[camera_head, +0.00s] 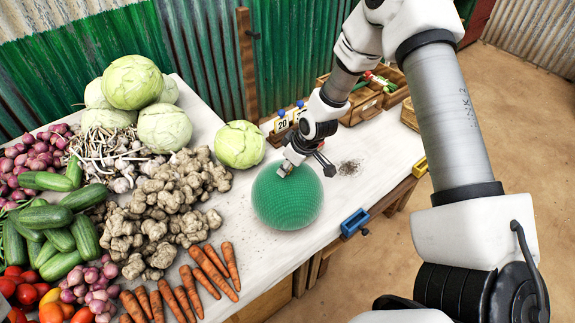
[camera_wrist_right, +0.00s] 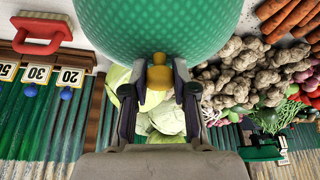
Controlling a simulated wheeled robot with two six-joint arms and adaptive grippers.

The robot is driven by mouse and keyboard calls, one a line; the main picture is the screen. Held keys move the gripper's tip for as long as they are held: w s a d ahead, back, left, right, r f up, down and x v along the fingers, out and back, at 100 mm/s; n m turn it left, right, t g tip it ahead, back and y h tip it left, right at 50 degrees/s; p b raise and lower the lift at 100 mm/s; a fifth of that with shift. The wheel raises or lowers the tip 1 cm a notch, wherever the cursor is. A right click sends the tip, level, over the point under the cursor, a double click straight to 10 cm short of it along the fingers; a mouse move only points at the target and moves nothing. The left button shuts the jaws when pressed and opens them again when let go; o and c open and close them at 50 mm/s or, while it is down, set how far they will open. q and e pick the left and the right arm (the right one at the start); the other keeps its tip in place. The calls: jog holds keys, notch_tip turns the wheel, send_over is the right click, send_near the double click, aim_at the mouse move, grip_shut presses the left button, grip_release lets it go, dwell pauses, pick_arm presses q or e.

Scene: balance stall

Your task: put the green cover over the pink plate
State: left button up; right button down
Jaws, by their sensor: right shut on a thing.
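The green cover (camera_head: 287,200) is a mesh dome at the middle of the white table, right of the ginger heap. My right gripper (camera_head: 289,165) is at its top. In the right wrist view the green cover (camera_wrist_right: 160,25) fills the upper middle, and my right gripper (camera_wrist_right: 158,82) is shut on its yellowish knob (camera_wrist_right: 158,72). Whether the cover's rim touches the table or hangs just above it, I cannot tell. No pink plate shows; the space under the cover is hidden. My left gripper is not in view.
A loose cabbage (camera_head: 240,144) stands close behind the cover. Carrots (camera_head: 214,268) and ginger (camera_head: 165,215) lie to its left. A blue clip-like piece (camera_head: 354,223) sits at the right table edge. Wooden boxes (camera_head: 366,103) stand behind my arm. Table right of the cover is mostly clear.

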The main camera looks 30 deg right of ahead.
aim_at(290, 175)
jog(key=shift+f+b, duration=2.35)
jog(key=shift+f, duration=0.4)
jog(key=c, duration=0.8)
grip_release()
jog(key=shift+c, duration=0.2)
jog(key=shift+o, duration=0.4)
jog(key=o, duration=0.5)
jog(key=shift+r, duration=0.2)
notch_tip(290, 175, up, 7)
jog(key=p, duration=0.7)
jog(key=shift+s+f, duration=0.1)
